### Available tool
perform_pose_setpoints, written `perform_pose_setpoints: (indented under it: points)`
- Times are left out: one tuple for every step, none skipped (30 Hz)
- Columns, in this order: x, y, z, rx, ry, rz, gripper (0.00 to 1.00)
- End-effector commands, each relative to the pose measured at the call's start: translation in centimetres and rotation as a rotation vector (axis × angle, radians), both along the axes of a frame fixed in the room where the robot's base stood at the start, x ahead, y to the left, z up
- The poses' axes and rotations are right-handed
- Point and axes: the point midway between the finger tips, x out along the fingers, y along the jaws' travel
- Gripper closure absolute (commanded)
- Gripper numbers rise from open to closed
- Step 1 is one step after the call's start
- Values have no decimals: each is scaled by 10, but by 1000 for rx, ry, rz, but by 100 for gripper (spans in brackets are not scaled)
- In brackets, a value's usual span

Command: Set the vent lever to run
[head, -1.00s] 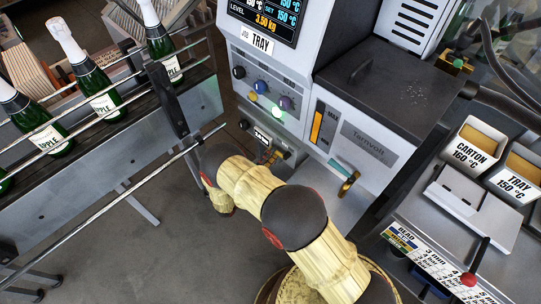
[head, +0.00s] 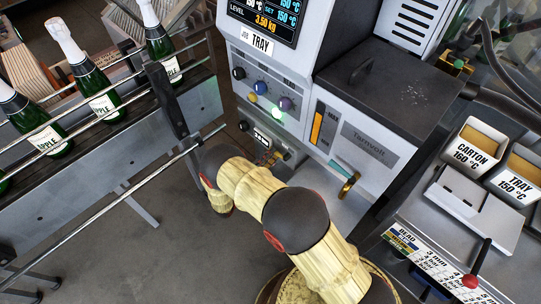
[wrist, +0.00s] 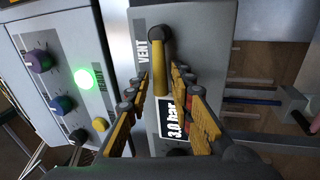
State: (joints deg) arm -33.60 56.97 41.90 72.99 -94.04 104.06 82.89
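The vent lever (wrist: 160,62) has a dark round pivot and a yellow handle, beside the word VENT in the wrist view. Its handle points down in that view, toward the 3.0 bar label (wrist: 172,120). My gripper (wrist: 161,88) has its two yellow-padded fingers apart, one on each side of the handle. I see gaps between the fingers and the handle, so it holds nothing. In the head view, my gripper (head: 270,160) is at the low front panel of the grey machine, small and partly hidden by my arm. No run mark is readable.
A green-lit button (wrist: 86,78) and several knobs are left of the lever in the wrist view. A brass handle (head: 348,186) is on the machine right of my gripper. A conveyor with bottles (head: 105,95) runs at left. A red-knobbed lever (head: 470,281) stands at lower right.

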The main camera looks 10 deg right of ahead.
Motion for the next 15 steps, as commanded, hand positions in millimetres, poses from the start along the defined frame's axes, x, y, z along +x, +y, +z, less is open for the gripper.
perform_pose_setpoints:
  points:
    - [0,0,0,0,0,0,72]
    - [0,0,0,0,0,0,71]
    - [0,0,0,0,0,0,69]
    - [0,0,0,0,0,0,69]
    - [0,0,0,0,0,0,69]
    - [0,0,0,0,0,0,69]
    - [0,0,0,0,0,0,69]
    - [0,0,0,0,0,0,69]
    - [0,0,0,0,0,0,69]
    - [0,0,0,0,0,0,69]
    - [0,0,0,0,0,0,69]
    - [0,1,0,0,0,1,69]
    - [-1,2,0,0,0,1,69]
    - [-2,3,-1,0,0,2,69]
    - [-3,6,-2,0,0,2,69]
